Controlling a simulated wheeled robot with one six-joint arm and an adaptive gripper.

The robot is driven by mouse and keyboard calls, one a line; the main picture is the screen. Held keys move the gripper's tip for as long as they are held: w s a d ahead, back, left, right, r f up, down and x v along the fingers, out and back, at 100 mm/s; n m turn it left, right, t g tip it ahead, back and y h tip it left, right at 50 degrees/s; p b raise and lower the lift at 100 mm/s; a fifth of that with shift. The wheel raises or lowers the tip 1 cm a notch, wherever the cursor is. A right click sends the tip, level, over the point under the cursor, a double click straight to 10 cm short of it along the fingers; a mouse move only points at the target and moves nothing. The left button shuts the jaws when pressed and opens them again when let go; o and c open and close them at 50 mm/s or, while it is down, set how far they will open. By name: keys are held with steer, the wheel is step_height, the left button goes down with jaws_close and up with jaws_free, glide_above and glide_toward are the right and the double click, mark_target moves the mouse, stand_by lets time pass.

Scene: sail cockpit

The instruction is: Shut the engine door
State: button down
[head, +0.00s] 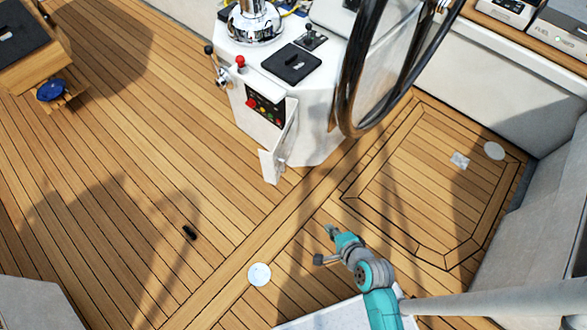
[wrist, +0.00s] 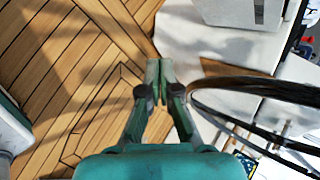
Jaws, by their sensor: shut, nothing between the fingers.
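The engine door (head: 279,150) is a small white flap on the front of the white pedestal. It stands open, swung outward from the right edge of a dark panel (head: 264,106) with red, yellow and green controls. My gripper (head: 329,231) is low over the deck, in front of and to the right of the door, clearly apart from it. In the wrist view my gripper (wrist: 159,66) has its two teal fingers together with nothing between them. I cannot clearly make out the door in the wrist view.
The dark steering wheel (head: 345,95) rises on the pedestal's right side; its rim also shows in the wrist view (wrist: 262,84). A small dark object (head: 189,232) lies on the deck.

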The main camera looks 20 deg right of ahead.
steer(key=w+d+r+m+g+y, duration=0.1)
steer(key=w+d+m+y, duration=0.1)
steer(key=w+m, duration=0.5)
steer(key=w+d+m+g+y, duration=0.2)
steer(key=w+m, duration=0.1)
steer(key=w, duration=0.8)
steer(key=w+a+f, duration=0.6)
steer(key=w+a, duration=0.1)
steer(key=w, duration=0.1)
steer(key=shift+w+a+f, duration=0.2)
steer(key=shift+w+f, duration=0.1)
steer(key=shift+f, duration=0.1)
steer(key=shift+a, duration=0.15)
